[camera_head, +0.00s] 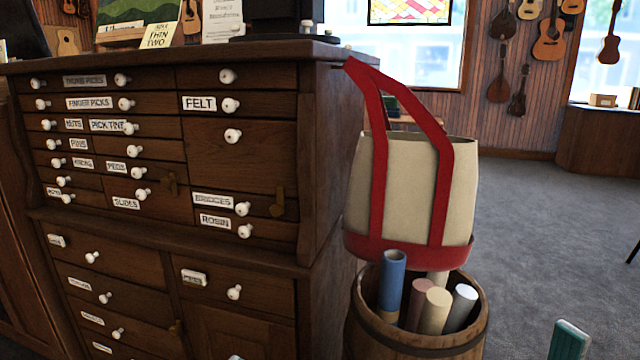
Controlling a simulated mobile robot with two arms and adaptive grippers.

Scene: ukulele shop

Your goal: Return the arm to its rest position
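Neither of my arms shows in the head view, and neither gripper is in view. Whether they are open or shut, or hold anything, is hidden. A cream tote bag (408,190) with a red base and red straps (440,170) is at the right side of a dark wooden drawer cabinet (235,160). Its strap reaches up to the cabinet's top right corner. The bag is upright, just above or behind a wooden barrel (420,345).
Several rolled tubes, one of them blue (391,280), stand in the barrel. A teal object (569,341) shows at the bottom right edge. Grey carpet (560,215) is open to the right. Ukuleles and guitars (550,40) hang on the back wall above a wooden counter (600,140).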

